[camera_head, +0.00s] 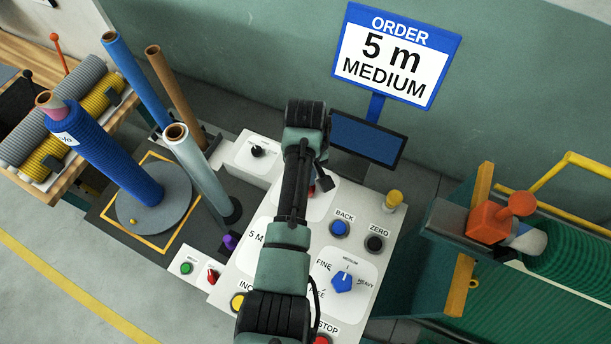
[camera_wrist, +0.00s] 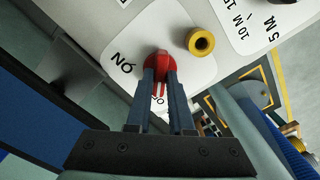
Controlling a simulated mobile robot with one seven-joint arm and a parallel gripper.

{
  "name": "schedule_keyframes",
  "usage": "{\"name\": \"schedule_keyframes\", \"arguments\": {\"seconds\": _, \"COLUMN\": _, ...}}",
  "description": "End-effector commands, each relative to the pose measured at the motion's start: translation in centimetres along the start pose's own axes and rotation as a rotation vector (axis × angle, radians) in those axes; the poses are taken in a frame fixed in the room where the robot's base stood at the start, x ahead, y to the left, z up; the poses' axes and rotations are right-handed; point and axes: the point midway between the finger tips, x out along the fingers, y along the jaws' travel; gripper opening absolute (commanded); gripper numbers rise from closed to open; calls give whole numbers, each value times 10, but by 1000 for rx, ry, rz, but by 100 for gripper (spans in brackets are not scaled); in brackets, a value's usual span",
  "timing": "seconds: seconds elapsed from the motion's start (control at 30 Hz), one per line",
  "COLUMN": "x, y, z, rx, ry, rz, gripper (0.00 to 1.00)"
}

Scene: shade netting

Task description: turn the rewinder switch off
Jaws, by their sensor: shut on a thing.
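My gripper (camera_wrist: 161,78) is shut on a red switch knob (camera_wrist: 158,59) in the wrist view, one finger on each side of it. The knob sits on a white plate (camera_wrist: 196,77) with an "ON" label reading upside down to its left. A second label below the knob is mostly hidden by the fingers. In the head view my arm covers most of this switch, and only a bit of red (camera_head: 312,190) shows beside it. I cannot tell for certain which setting the knob points to.
A yellow round post (camera_wrist: 201,41) stands close to the knob. The white panel also carries a blue BACK button (camera_head: 339,228), a black ZERO button (camera_head: 375,243) and a blue dial (camera_head: 342,281). A dark screen (camera_head: 368,138) stands behind. Tall rolls (camera_head: 195,165) stand at left.

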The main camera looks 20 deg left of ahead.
Motion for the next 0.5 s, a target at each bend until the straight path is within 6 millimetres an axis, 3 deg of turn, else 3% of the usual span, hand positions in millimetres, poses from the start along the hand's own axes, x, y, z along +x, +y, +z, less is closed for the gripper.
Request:
{"name": "schedule_keyframes", "arguments": {"seconds": 0.17, "x": -2, "y": 0, "z": -2, "rx": -3, "ry": 6, "rz": 2, "gripper": 0}}
{"name": "schedule_keyframes", "arguments": {"seconds": 0.2, "x": -2, "y": 0, "z": -2, "rx": -3, "ry": 6, "rz": 2, "gripper": 25}}
{"name": "schedule_keyframes", "arguments": {"seconds": 0.33, "x": -1, "y": 0, "z": -2, "rx": -2, "ry": 5, "rz": 1, "gripper": 49}}
{"name": "schedule_keyframes", "arguments": {"seconds": 0.5, "x": -1, "y": 0, "z": -1, "rx": -1, "ry": 3, "rz": 1, "gripper": 50}}
